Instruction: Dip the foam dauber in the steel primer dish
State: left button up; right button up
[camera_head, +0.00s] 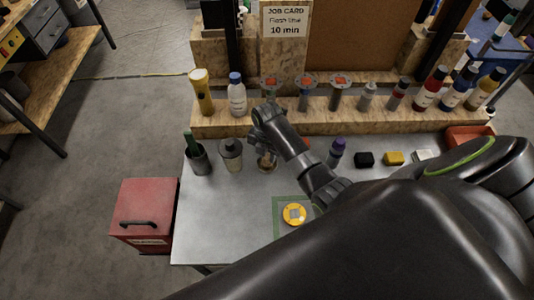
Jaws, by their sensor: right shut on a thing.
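The steel primer dish (268,168) is small and round on the grey metal bench top, and my gripper partly covers it. My right gripper (264,147) is shut over the dish. The thing it holds is mostly hidden by the gripper; I take it to be the foam dauber. I cannot tell whether its foam end touches the primer. My left gripper is out of view.
A grey cup (199,160) and a capped metal can (231,156) stand left of the dish. A yellow disc (294,214) lies on a green-edged square. A wooden ledge (215,124) with several bottles runs behind.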

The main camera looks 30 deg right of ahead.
aim_at(267, 157)
jog(key=shift+s, duration=0.1)
jog(key=shift+r, duration=3.45)
